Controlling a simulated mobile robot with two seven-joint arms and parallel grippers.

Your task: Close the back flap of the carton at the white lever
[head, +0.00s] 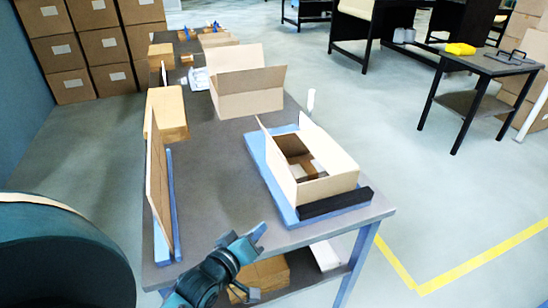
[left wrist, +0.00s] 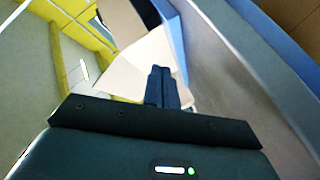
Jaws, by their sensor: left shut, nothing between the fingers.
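The open carton (head: 328,190) sits on a blue base (head: 262,158) near the right edge of the table. Its flaps stand up, including a pale one at the back right (head: 322,142) and a thin, edge-on one at the left (head: 278,150). The white lever (head: 311,101) stands upright behind the carton at the table's right edge. My left gripper (head: 258,234) is shut and empty at the table's front edge, in front of and apart from the carton. Its closed fingers (left wrist: 162,85) show in the left wrist view before a pale panel. My right gripper is not in view.
A black bar (head: 336,201) lies along the carton's front side. A tall brown panel (head: 159,190) stands on the table's left side, with a closed box (head: 167,112) behind it. Another open carton (head: 248,85) stands farther back. The middle of the table (head: 216,170) is clear.

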